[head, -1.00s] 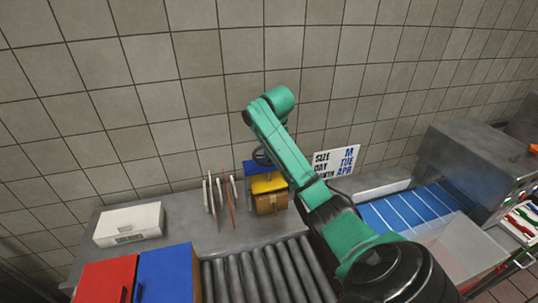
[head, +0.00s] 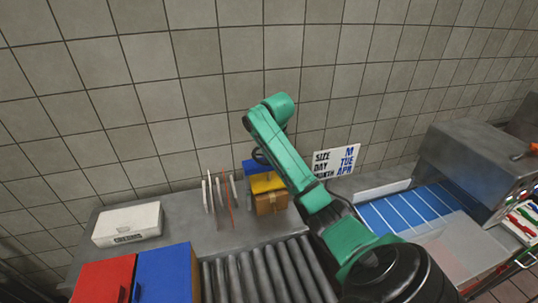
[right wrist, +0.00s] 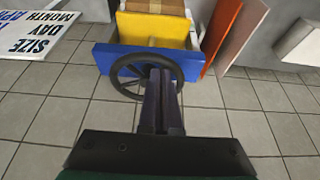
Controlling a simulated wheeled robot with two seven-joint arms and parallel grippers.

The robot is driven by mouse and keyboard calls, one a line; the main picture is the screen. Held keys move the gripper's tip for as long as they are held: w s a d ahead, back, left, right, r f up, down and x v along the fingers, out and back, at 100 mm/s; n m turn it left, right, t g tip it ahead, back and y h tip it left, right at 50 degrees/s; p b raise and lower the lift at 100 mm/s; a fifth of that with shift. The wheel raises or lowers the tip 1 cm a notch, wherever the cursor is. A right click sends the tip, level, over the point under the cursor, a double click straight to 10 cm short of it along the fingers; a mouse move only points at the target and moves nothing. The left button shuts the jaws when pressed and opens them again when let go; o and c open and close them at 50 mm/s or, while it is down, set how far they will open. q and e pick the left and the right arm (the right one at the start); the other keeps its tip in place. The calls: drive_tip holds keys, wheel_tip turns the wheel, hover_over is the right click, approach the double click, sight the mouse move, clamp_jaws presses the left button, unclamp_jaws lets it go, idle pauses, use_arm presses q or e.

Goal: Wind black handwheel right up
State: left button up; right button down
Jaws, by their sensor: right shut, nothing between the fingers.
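The black handwheel (right wrist: 121,86) is a thin dark ring on the face of a blue plate (right wrist: 105,62) in the right wrist view. Its left rim also shows beside my green arm in the head view (head: 259,157). My right gripper (right wrist: 160,74) is shut with nothing between its fingers. Its fingertips overlap the wheel's opening, right of its middle. I cannot tell whether they touch the rim or a spoke. The gripper covers part of the wheel's lower rim. In the head view my arm hides this gripper. My left gripper is not in view.
A yellow plate (head: 268,183) and a cardboard box (head: 271,203) stand by the blue plate. Thin upright panels (head: 220,195) stand to their left. A lettered sign (head: 336,161) is to the right. Rollers (head: 262,272) run in front. The tiled wall is close behind.

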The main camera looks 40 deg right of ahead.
drive_tip(key=shift+a+f, duration=0.1)
drive_tip(key=shift+f, duration=0.35)
drive_tip(key=shift+s+p, duration=0.3)
drive_tip(key=shift+f, duration=0.1)
drive_tip(key=shift+s+d, duration=0.1)
drive_tip(key=shift+d, duration=0.1)
drive_tip(key=shift+s+d, duration=0.15)
drive_tip(key=shift+s, duration=0.05)
